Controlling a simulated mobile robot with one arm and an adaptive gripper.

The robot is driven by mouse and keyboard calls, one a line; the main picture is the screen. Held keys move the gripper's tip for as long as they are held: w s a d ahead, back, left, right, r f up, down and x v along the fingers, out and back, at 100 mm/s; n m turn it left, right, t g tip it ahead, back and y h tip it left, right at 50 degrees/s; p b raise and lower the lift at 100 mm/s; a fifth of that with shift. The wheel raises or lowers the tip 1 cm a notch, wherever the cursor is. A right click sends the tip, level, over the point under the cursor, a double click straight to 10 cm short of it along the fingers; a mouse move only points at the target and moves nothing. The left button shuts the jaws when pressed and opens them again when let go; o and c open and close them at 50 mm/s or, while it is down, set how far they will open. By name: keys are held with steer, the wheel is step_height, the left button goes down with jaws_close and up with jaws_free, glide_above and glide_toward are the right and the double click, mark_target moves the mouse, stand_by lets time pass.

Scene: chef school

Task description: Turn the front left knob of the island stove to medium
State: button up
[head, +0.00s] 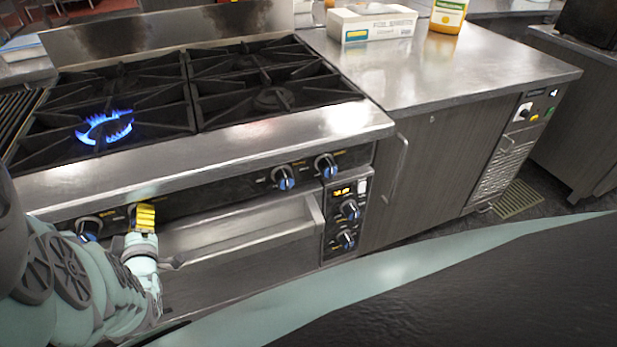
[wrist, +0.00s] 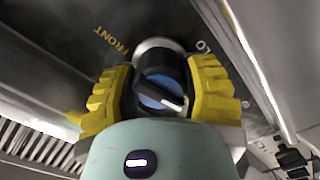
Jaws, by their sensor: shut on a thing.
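The island stove (head: 215,160) has a row of blue-and-black knobs along its front panel. My gripper (head: 145,215) is at the second knob from the left, which its yellow fingers mostly hide in the head view. In the wrist view my gripper (wrist: 160,75) has a yellow finger on either side of that knob (wrist: 160,95) and is shut on it. The knob's blue face and pointer bar show between the fingers, and the bar lies slanted. The words FRONT and LO are printed beside it. A blue flame (head: 103,128) burns on the front left burner.
Another knob (head: 90,226) sits close left of my gripper. Two more knobs (head: 283,177) are further right, and the oven controls (head: 348,212) are beyond them. An oven handle (head: 245,238) juts out below the panel. A steel counter (head: 450,70) holds a box (head: 372,24) and a bottle (head: 447,14).

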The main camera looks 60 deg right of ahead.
steer(key=shift+w+r, duration=0.1)
stand_by(0.3)
steer(key=o, duration=1.2)
steer(key=shift+a, duration=0.1)
steer(key=shift+s+a+f, duration=0.2)
steer(key=shift+s, duration=0.2)
steer(key=v, duration=0.6)
steer(key=shift+s+r, duration=0.15)
steer(key=shift+s, duration=0.1)
steer(key=shift+a, duration=0.15)
